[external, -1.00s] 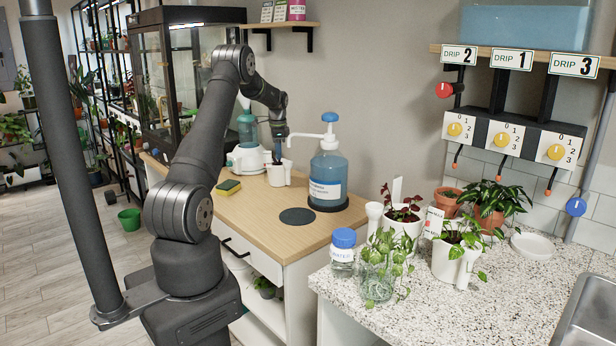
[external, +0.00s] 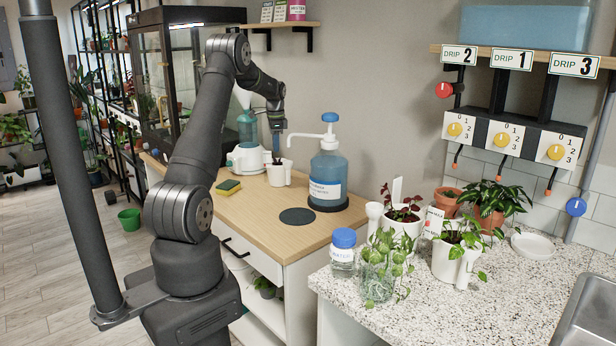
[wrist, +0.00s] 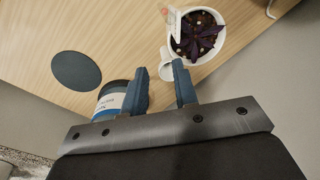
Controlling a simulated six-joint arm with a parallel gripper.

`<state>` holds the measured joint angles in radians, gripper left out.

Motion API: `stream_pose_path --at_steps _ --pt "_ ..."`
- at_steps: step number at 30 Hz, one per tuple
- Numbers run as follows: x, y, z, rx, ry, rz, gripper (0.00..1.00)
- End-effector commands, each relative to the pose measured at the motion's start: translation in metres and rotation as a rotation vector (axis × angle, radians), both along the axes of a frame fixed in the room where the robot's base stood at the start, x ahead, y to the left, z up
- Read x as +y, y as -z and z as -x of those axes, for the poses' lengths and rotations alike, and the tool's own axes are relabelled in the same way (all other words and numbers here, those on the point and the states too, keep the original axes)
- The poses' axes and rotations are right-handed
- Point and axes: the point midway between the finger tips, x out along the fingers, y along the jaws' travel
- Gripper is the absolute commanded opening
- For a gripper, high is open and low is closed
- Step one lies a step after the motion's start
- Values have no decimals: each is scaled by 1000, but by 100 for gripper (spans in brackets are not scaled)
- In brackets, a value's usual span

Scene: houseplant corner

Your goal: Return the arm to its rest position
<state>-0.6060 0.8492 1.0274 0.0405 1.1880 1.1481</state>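My gripper (external: 276,155) hangs over the wooden counter near the wall, just above the white pot (external: 279,174). In the wrist view, my gripper (wrist: 159,70) has its two blue-tipped fingers apart, with no object held between them. The white pot (wrist: 191,61) holds dark soil and a purple-leaved plant (wrist: 203,35), and stands beyond the fingertips. A white handle-like part of the pot shows near the gap between the fingers. My arm is bent, reaching up and over from its base.
A blue pump bottle (external: 327,175) stands close to the right of my gripper. A dark round mat (external: 297,216) lies bare in front. A glass cabinet (external: 170,80) stands behind my arm. Potted plants crowd the speckled counter (external: 500,300).

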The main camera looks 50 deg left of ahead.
Motion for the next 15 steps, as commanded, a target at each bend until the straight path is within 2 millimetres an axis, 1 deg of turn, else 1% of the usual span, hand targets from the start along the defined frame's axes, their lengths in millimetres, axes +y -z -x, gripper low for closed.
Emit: stream_pose_path --at_steps 1,11,15 --pt "-4 2 6 1 -2 0 27" --pt "-30 18 39 0 -24 0 27" --pt "-45 24 54 0 -35 0 27"
